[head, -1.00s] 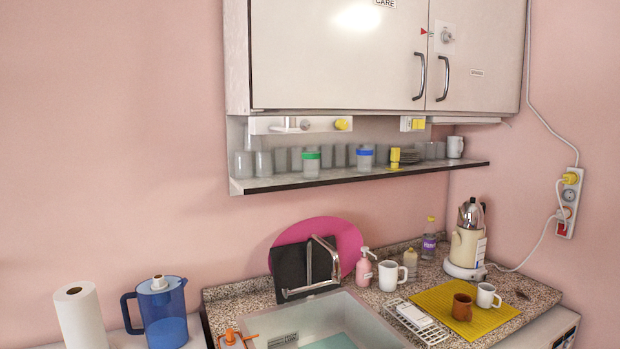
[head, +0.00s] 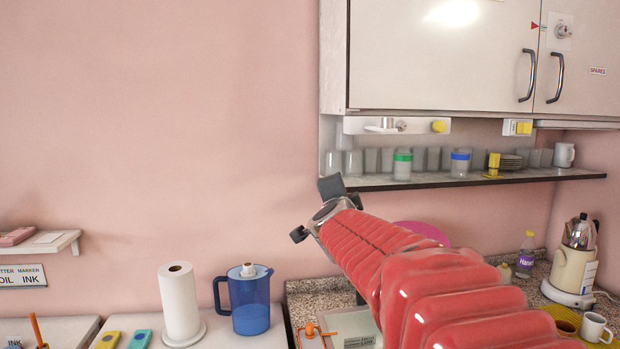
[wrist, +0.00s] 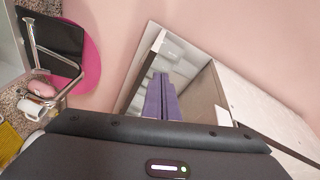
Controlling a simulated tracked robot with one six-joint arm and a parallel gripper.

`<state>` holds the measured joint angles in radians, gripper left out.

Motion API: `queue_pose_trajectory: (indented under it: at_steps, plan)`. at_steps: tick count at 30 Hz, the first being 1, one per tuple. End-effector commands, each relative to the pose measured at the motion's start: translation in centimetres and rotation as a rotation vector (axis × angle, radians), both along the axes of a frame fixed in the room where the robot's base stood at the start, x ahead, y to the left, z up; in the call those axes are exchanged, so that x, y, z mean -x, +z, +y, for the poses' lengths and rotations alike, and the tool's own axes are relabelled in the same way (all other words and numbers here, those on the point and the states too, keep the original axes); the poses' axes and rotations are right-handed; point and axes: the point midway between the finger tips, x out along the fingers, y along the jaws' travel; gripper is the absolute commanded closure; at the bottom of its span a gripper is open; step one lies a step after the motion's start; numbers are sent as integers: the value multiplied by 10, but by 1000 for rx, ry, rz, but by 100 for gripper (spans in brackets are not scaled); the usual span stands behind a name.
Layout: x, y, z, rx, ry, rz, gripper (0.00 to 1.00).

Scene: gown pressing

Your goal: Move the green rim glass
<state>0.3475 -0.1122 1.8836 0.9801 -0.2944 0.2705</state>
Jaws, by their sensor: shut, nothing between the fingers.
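The green rim glass (head: 402,166) is a clear, greyish tumbler with a green band around its top. It stands upright at the front of the shelf (head: 470,180) under the wall cabinet. My gripper (wrist: 161,84) is shut and empty; its two purple fingers lie side by side in the wrist view. I cannot make out the green rim glass in the wrist view.
A blue rim glass (head: 460,163) stands right of the green one, with plain glasses behind and left. A yellow object (head: 493,162) and stacked plates are farther right. The cabinet (head: 440,60) hangs close above. A blue jug (head: 248,300) and paper roll (head: 178,300) stand below left.

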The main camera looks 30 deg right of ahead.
Motion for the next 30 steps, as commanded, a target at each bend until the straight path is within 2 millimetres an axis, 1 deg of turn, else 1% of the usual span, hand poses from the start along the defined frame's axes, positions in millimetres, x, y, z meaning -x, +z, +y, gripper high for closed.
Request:
queue_pose_trajectory:
  at_steps: [1, 2, 3, 6, 9, 11, 13, 24, 30]
  plan:
    - [0, 2, -31, -40, -85, -48, 100]
    - [2, 4, -48, -64, -136, -80, 100]
    - [6, 5, -69, -92, -201, -119, 100]
    - [19, 5, -112, -151, -343, -201, 100]
    - [30, 1, -139, -190, -439, -253, 100]
    - [34, 0, -148, -204, -474, -272, 100]
    - [37, -1, -153, -211, -494, -283, 100]
    - [37, -1, -154, -213, -495, -284, 100]
    - [31, -1, -164, -212, -493, -283, 100]
